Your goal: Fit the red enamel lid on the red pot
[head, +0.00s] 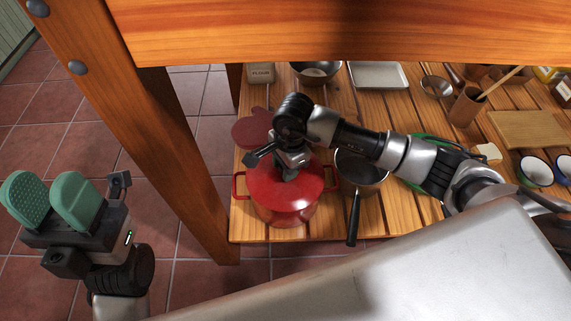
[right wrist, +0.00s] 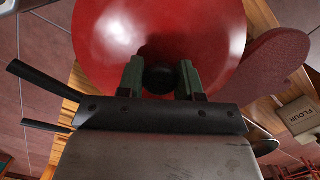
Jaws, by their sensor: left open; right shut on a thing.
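The red pot (head: 285,217) stands on the slatted shelf near its front left corner, with a loop handle on either side. The red enamel lid (head: 267,188) is over the pot's mouth and covers it; I cannot tell whether its rim is fully seated. My right gripper (head: 290,174) is above the lid, pointing down. In the right wrist view its green fingers (right wrist: 163,82) are shut on the lid's black knob (right wrist: 159,79), and the red lid (right wrist: 120,40) fills the upper middle. My left gripper (head: 48,190) is open and empty over the tiled floor, left of the shelf.
A dark saucepan (head: 362,172) stands close to the pot's right, its handle pointing forward. A dark red mitt (head: 252,129) lies behind the pot. A wooden post (head: 165,150) rises at the left and a thick tabletop (head: 340,30) overhangs the shelf.

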